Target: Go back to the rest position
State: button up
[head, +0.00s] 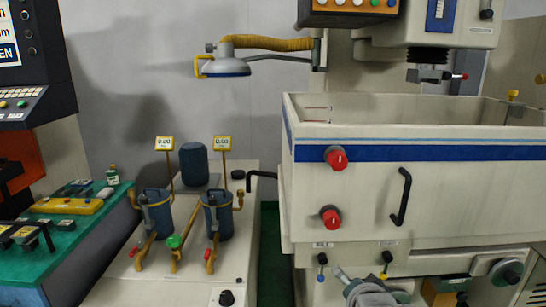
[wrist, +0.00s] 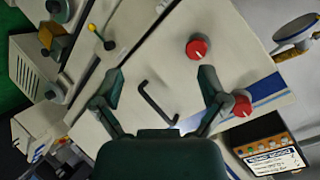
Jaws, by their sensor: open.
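My gripper (wrist: 161,84) shows in the wrist view with its two dark green fingers spread wide apart. Nothing is held between them. Beyond the gap is the front of the white machine tank with its black handle (wrist: 158,101). Red knobs (wrist: 197,47) are seen beyond the right finger; how far the fingers are from the panel I cannot tell. In the head view a grey part, probably of my arm, shows at the bottom edge below the tank; the gripper fingers cannot be made out there.
The white tank (head: 360,192) with a blue stripe fills the right in the head view. Left of it stands a filter unit with two blue canisters (head: 218,220). A green bench (head: 75,235) is at far left. A narrow floor gap (head: 269,260) lies between unit and machine.

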jog(key=s+n+g, duration=0.6)
jog(key=s+n, duration=0.3)
jog(key=s, duration=0.7)
jog(key=shift+s+f+g, duration=0.25)
jog(key=shift+f+g, duration=0.1)
jog(key=shift+g, duration=0.05)
